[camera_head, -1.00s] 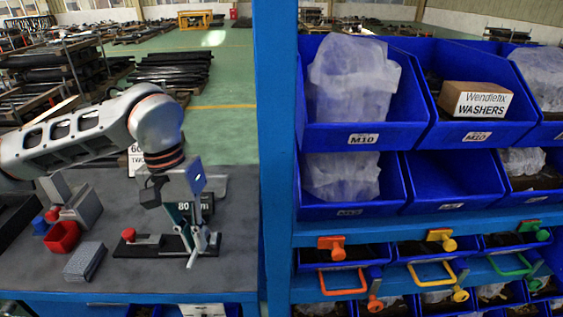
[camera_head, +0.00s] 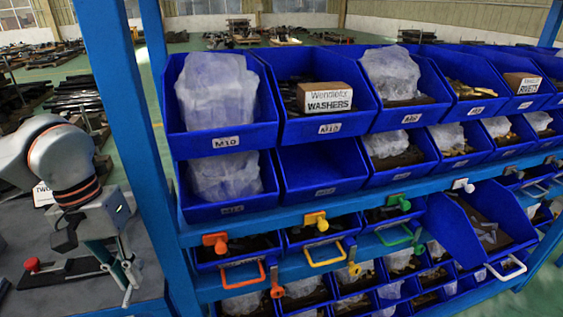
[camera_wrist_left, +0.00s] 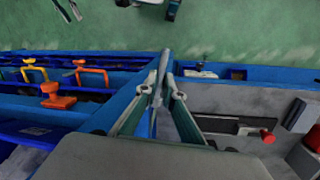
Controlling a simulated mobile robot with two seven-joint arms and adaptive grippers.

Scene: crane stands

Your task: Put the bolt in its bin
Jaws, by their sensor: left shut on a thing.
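My left gripper (camera_head: 128,275) is at the right end of the grey bench, just left of the blue rack post in the head view. It points down and is shut on a thin grey piece, apparently the bolt (camera_head: 128,294). In the left wrist view the bolt (camera_wrist_left: 163,62) stands out between the fingertips (camera_wrist_left: 163,92); its lower part is hidden between the fingers. A blue bin (camera_head: 466,216) with a white handle sticks out of the rack at the right, with small grey pieces inside. I cannot tell which bin is the bolt's. My right gripper is not in view.
The rack's blue post (camera_head: 146,130) stands between my left gripper and the bins. Lower drawers have orange (camera_head: 243,277), yellow (camera_head: 326,254) and green handles. A black strip with a red knob (camera_head: 32,265) lies on the bench.

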